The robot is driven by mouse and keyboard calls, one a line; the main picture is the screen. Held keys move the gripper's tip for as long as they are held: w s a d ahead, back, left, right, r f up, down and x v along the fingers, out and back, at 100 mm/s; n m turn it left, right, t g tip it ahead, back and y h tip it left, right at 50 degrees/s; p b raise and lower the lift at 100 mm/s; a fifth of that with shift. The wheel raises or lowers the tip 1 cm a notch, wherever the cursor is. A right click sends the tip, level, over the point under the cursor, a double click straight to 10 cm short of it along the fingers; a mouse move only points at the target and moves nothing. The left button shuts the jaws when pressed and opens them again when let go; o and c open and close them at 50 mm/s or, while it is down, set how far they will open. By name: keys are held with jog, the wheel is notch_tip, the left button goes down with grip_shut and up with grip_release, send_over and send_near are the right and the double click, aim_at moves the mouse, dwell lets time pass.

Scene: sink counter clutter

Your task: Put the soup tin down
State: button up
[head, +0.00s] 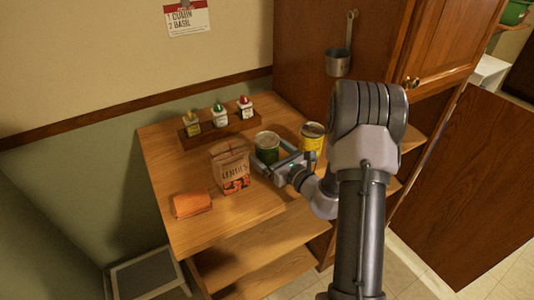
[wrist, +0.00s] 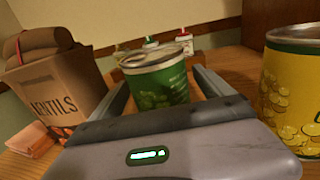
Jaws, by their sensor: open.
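A green tin (head: 267,147) with a pale metal lid stands upright on the wooden counter top (head: 185,232). It is the tin at my gripper; I cannot read a soup label on it. My gripper (head: 275,163) is open, with one finger on each side of the green tin. In the wrist view, the green tin (wrist: 158,84) sits between the spread fingers, and its lower part is hidden behind the gripper body. I cannot tell whether either finger touches it. A yellow tin (head: 312,138) stands to the right, and it fills the right edge of the wrist view (wrist: 292,90).
A lentils bag (head: 231,168) stands close on the left. An orange folded cloth (head: 191,204) lies at the front left. A wooden rack (head: 219,128) with several small bottles is behind. A tall cabinet (head: 375,55) is at the right. Bare counter shows at the left and front.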

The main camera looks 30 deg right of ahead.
jog(key=c, duration=1.8)
grip_shut()
jog(key=shift+r, duration=0.15)
